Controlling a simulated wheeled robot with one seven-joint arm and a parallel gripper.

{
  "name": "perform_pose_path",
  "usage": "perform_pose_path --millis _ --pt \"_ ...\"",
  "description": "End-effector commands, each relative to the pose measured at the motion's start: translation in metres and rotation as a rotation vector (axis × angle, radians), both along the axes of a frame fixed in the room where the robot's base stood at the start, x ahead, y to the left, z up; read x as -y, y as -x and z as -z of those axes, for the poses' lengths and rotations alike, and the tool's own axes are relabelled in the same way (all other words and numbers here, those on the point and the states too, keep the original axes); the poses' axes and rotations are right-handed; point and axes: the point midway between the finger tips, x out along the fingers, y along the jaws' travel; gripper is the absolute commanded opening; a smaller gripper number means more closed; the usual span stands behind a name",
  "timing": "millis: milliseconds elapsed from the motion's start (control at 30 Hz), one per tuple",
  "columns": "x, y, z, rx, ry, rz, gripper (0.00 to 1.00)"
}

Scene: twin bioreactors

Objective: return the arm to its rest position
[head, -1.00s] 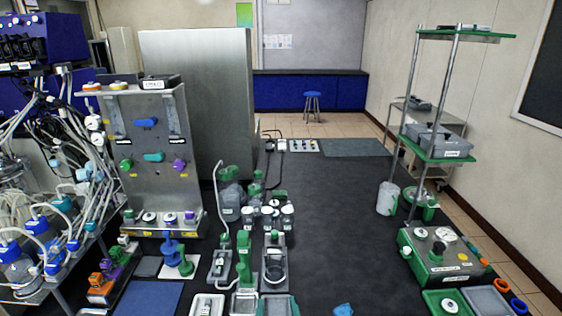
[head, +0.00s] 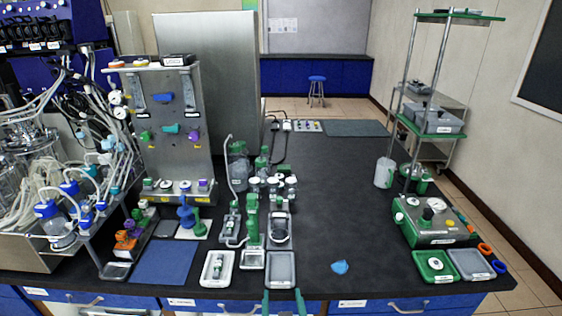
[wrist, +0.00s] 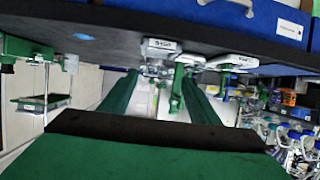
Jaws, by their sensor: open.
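My gripper (head: 284,303) shows at the bottom edge of the head view as two green fingertips. They stand apart with nothing between them, in front of the bench's drawer fronts and just below a grey tray (head: 282,270). In the wrist view my gripper (wrist: 158,90) shows as two long green fingers, spread and empty. That view is turned over, with the bench edge running across the top. The rest of my arm is out of the head view.
The black bench (head: 345,220) carries a white tray (head: 217,269), a blue mat (head: 163,262) and a light-blue item (head: 340,267) near its front edge. A green-based device (head: 433,222) stands at right. The bench middle is largely clear. Blue drawers (head: 395,306) face me.

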Motion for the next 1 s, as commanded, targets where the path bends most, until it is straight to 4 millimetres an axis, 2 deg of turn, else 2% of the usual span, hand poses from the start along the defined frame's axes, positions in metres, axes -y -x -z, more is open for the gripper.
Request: perform_pose_path --millis 367,700,1000 --pt "0.002 0.042 0.042 0.012 -0.008 0.026 0.56" --pt "0.0 0.125 0.089 0.045 -0.01 0.049 0.56" --pt "0.001 0.207 0.106 0.079 -0.004 0.067 0.56"
